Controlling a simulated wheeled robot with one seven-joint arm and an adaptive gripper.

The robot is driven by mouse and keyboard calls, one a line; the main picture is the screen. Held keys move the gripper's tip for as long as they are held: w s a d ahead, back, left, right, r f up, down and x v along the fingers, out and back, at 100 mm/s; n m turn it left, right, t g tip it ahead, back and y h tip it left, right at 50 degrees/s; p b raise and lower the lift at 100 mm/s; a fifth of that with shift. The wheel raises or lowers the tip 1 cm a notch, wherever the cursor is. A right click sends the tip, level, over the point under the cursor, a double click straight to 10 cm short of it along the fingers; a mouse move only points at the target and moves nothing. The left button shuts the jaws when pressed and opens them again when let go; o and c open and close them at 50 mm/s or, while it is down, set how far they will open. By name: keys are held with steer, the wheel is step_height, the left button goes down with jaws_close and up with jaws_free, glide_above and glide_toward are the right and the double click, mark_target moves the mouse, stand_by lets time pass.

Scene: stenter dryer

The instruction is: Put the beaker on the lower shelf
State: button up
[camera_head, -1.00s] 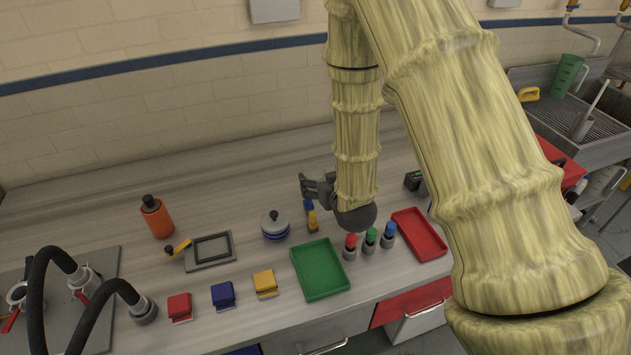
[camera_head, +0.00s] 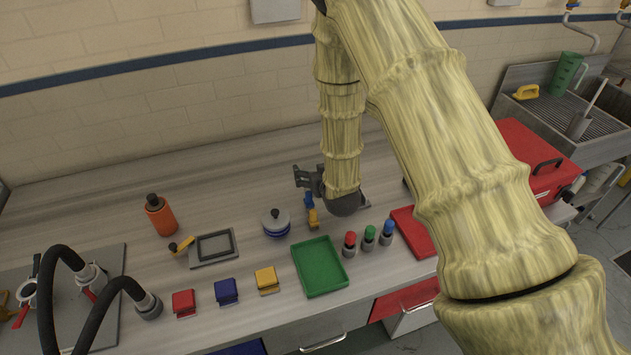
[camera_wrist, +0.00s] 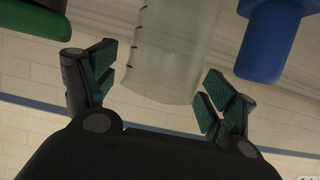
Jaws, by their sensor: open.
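The beaker (camera_wrist: 170,50) is translucent with dark graduation marks. In the wrist view it reaches down from the top edge, its rounded end lying in the gap between my fingers. My gripper (camera_wrist: 158,82) is open, its two dark green pads on either side of the beaker. I see clear gaps, so it is not gripped. In the head view my gripper (camera_head: 302,178) is small and dark, over the back middle of the worktop. I cannot make out the beaker there. No shelf can be identified in either view.
The worktop holds a green tray (camera_head: 320,266), three capped bottles (camera_head: 369,238), a blue-banded pot (camera_head: 276,224) and an orange bottle (camera_head: 160,216). A red toolbox (camera_head: 535,160) stands at the right. Blue (camera_wrist: 268,40) and green (camera_wrist: 30,22) objects flank the beaker in the wrist view.

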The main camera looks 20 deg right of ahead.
steer(key=c, duration=1.2)
steer(key=shift+r, duration=0.1)
